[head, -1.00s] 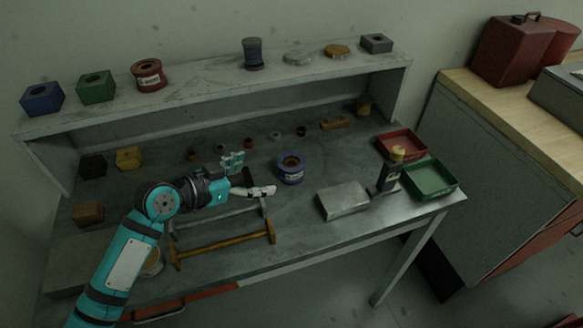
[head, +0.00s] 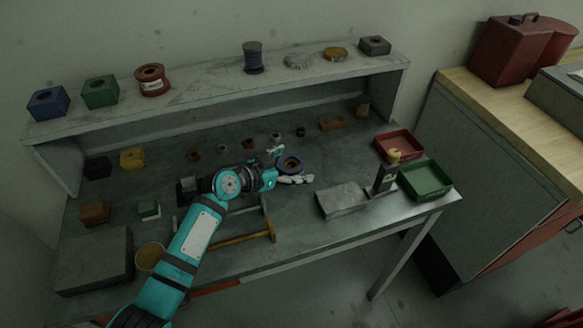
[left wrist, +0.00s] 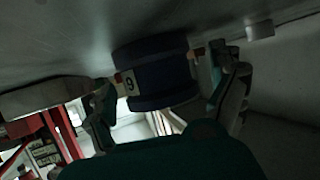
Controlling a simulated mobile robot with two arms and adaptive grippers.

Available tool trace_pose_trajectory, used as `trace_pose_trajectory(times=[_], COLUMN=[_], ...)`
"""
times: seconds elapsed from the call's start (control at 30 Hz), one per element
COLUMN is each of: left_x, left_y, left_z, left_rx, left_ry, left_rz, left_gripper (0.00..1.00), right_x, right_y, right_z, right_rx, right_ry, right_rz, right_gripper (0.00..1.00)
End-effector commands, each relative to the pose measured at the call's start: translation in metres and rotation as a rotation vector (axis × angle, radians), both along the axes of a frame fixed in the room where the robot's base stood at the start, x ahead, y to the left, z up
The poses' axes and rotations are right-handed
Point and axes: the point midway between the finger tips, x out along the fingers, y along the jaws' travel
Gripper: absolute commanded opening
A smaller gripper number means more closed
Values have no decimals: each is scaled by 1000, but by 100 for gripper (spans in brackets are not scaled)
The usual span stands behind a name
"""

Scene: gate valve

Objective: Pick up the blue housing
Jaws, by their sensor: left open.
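The blue housing (head: 292,162) is a short round blue body standing on the grey workbench. My left gripper (head: 288,167) is open, with one finger on the far side of the housing and the other on its near side. In the left wrist view the housing (left wrist: 158,75) shows as a dark blue drum with a pale label marked 9, between the two open fingers (left wrist: 168,95). I cannot tell whether either finger touches it. The gripper hides part of the housing in the head view. My right gripper is not in view.
A grey block (head: 343,200) lies right of the housing, beside a dark stand with a yellow top (head: 387,178). Red (head: 399,145) and green (head: 426,180) trays sit at the bench's right. A yellow-brown bar (head: 245,238) lies in front. Small parts lie behind; a raised shelf (head: 205,85) spans the back.

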Motion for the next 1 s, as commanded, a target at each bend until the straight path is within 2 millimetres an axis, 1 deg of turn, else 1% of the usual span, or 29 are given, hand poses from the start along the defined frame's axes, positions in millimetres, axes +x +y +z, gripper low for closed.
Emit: trace_pose_trajectory(times=[0.13,0.17,0.8,0.83,1.0], left_x=[0,0,0,1,1], left_y=[0,0,1,0,0], left_z=[0,0,0,5,4], left_rx=[0,0,0,-6,-6], left_ry=[0,0,1,-6,-6], left_rz=[0,0,0,2,2], left_gripper=[94,92,9,7,7], right_x=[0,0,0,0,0], right_y=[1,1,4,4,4], right_z=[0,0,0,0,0], right_rx=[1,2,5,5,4], right_ry=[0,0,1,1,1], right_rz=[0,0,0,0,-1], right_gripper=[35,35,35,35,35])
